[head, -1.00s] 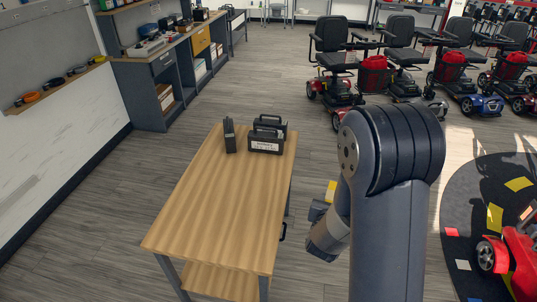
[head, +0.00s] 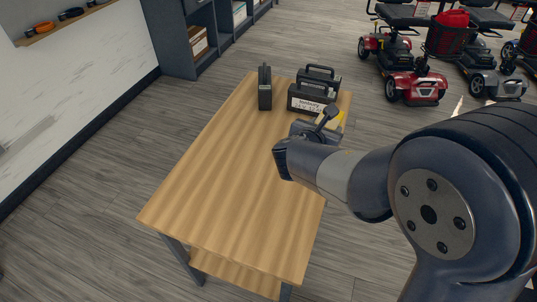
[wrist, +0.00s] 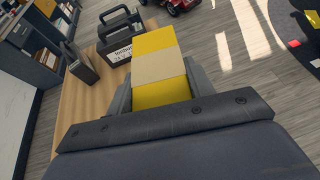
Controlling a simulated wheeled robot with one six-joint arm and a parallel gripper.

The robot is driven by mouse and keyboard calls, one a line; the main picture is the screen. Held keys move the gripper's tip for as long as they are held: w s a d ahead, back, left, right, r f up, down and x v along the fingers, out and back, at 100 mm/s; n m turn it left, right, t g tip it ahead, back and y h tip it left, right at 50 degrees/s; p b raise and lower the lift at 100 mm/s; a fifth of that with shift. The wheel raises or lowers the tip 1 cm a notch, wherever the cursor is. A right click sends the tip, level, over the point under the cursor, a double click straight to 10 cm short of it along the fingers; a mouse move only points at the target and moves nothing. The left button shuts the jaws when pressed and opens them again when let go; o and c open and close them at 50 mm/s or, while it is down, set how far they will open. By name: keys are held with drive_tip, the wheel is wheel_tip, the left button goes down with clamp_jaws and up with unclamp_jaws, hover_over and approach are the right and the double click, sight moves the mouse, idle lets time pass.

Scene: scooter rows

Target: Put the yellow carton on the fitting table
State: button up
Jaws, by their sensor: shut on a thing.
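The yellow carton (wrist: 158,72) with a pale band is between the fingers of my gripper (wrist: 160,92) in the wrist view. In the head view only a small yellow part of the carton (head: 341,119) shows past my gripper (head: 326,124), which hides most of it. My gripper is shut on the carton, over the right side of the wooden fitting table (head: 225,190). The height of the carton above the top cannot be told.
Black battery packs with handles stand at the table's far end: one narrow pack (head: 265,88) at left and a labelled pack (head: 311,101) with another behind it, close to my gripper. The table's near half is bare. Red scooters (head: 412,85) stand beyond.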

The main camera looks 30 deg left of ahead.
drive_tip(key=s+a+f+n+y+b, duration=0.2)
drive_tip(key=s+a+b, duration=0.3)
drive_tip(key=a, duration=0.4)
wheel_tip(320, 180, down, 10)
drive_tip(key=s+b, duration=0.1)
drive_tip(key=shift+s, duration=0.25)
drive_tip(key=o, duration=0.9)
drive_tip(key=shift+f+b, duration=0.15)
drive_tip(key=shift+b, duration=0.15)
drive_tip(key=o, duration=0.5)
